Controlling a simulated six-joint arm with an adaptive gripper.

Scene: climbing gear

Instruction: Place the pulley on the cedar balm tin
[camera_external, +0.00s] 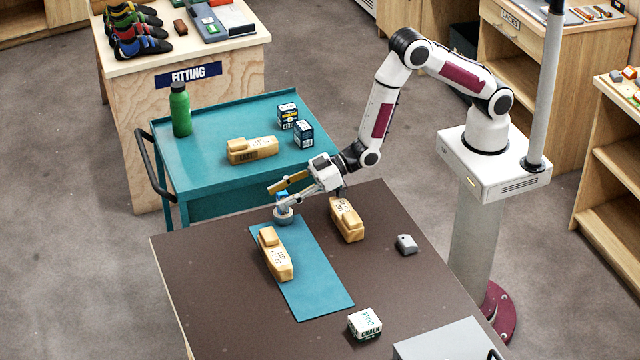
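My gripper (277,195) is over the far end of the blue mat, its two fingers apart. A small blue piece, which looks like the pulley (282,196), shows between the fingertips. Directly below it is a small round grey thing, which looks like the cedar balm tin (284,215), on the table near the mat's far edge. The blue piece appears to be on or just above the tin. The fingers partly hide it, so I cannot tell whether they touch it or whether it rests on the tin.
On the brown table (200,270) are a blue mat (315,290), a wooden block on it (277,254), another wooden block (347,219), a small grey block (406,244) and a chalk box (365,324). A teal cart (205,160) stands behind, holding a green bottle (180,110).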

